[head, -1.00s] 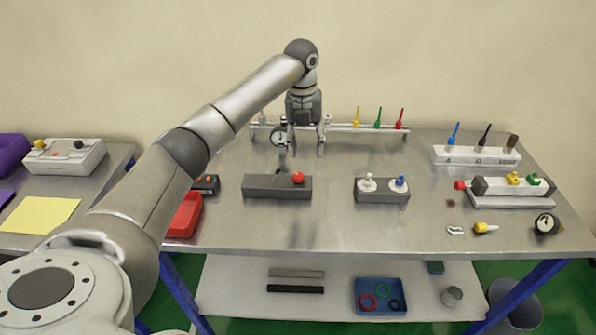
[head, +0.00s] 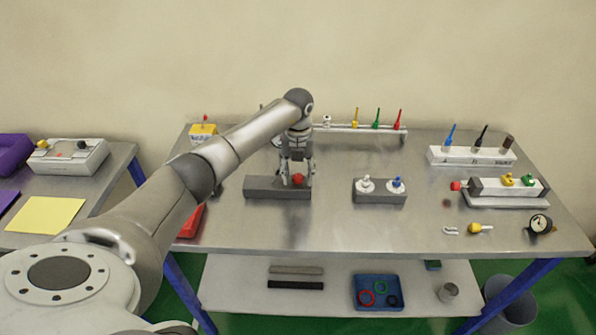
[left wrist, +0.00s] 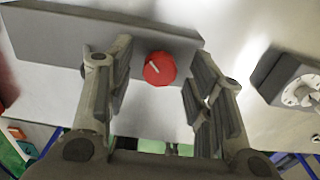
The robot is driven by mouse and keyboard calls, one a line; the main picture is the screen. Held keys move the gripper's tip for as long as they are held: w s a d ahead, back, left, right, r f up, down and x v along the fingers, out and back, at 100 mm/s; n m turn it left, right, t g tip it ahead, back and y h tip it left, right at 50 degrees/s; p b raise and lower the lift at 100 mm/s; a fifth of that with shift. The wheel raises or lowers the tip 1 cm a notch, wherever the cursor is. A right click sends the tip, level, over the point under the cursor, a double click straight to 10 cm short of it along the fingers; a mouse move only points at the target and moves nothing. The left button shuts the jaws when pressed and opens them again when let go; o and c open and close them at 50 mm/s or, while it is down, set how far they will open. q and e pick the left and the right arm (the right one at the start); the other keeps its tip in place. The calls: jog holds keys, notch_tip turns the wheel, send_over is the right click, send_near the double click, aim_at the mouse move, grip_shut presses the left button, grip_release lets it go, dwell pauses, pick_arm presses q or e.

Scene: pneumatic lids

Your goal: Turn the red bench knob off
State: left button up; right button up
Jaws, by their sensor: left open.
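The red bench knob (head: 298,178) sits on the right end of a grey block (head: 262,188) on the metal bench. In the left wrist view the red knob (left wrist: 160,69) has a white pointer line slanting to the upper left, and the grey block (left wrist: 70,32) lies behind it. My left gripper (head: 298,182) is at the knob in the head view. In the left wrist view my left gripper (left wrist: 162,90) is open, with one finger on each side of the knob and gaps between. My right gripper is not in view.
A grey block with white and blue knobs (head: 380,190) stands to the right. A rail with coloured handles (head: 360,127) is at the back. A gauge (head: 540,223) and a yellow fitting (head: 480,229) lie at the front right. The bench front is clear.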

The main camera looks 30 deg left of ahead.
pick_arm(q)
jog(key=c, duration=1)
jog(key=shift+c, duration=0.2)
jog(key=shift+m, duration=0.3)
jog(key=shift+f+m+b, duration=0.1)
jog(key=shift+m+b, duration=1.1)
jog(key=m+b, duration=0.3)
jog(key=m, duration=0.2)
jog(key=shift+m, duration=0.3)
jog(key=m+b, duration=0.1)
jog(key=m, duration=0.3)
jog(key=shift+b, duration=0.35)
jog(key=m+b, duration=0.1)
jog(key=m, duration=0.4)
jog(key=shift+r, duration=0.2)
jog(key=shift+m, duration=0.3)
